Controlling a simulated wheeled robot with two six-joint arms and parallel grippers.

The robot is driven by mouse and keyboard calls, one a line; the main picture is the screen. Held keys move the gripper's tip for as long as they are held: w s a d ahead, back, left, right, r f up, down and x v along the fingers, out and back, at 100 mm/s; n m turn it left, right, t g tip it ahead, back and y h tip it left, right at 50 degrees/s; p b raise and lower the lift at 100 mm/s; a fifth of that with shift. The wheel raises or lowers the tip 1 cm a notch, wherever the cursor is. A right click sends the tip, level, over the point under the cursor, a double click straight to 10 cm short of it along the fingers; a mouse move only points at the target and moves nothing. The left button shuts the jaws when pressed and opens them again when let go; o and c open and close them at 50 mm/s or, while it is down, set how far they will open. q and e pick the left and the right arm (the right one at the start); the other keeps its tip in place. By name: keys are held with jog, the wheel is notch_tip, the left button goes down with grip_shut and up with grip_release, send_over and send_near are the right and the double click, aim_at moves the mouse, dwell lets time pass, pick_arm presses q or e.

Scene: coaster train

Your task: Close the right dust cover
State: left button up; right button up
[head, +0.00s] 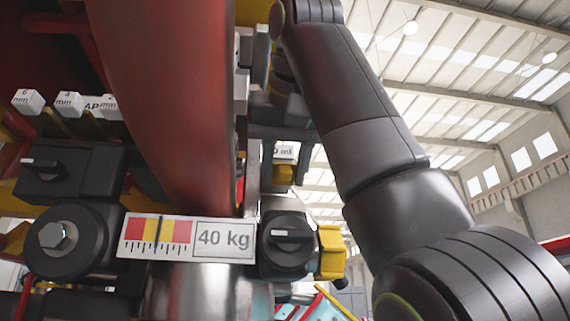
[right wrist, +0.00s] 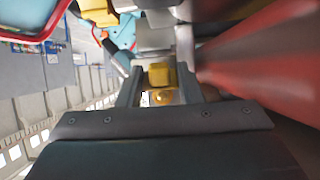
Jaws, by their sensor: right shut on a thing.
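My right gripper (head: 285,174) hangs with its two fingers pointing down, just right of the thick red tube; the fingers also show in the right wrist view (right wrist: 160,72). A yellow piece (right wrist: 160,75) sits between the fingers, and the gripper is shut on it. It also shows small in the head view (head: 283,174). I cannot tell for sure whether this is the right dust cover. Another yellow cap-like part (head: 331,252) is beside the black knob at the right end of the 40 kg scale. My left gripper is out of view.
The red tube (head: 175,100) runs close beside the gripper. The 40 kg scale plate (head: 185,238) and black rotary knobs (head: 286,245) stand below it. A big hex bolt (head: 57,236) is at left. White labelled tags (head: 68,103) stand at upper left.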

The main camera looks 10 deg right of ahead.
jog(key=shift+r+g+p, duration=0.35)
jog(key=shift+g+p, duration=0.25)
jog(key=shift+p, duration=0.05)
jog(key=o, duration=0.6)
jog(key=shift+o, duration=0.3)
jog(key=shift+f, duration=0.1)
jog(key=shift+w, duration=0.1)
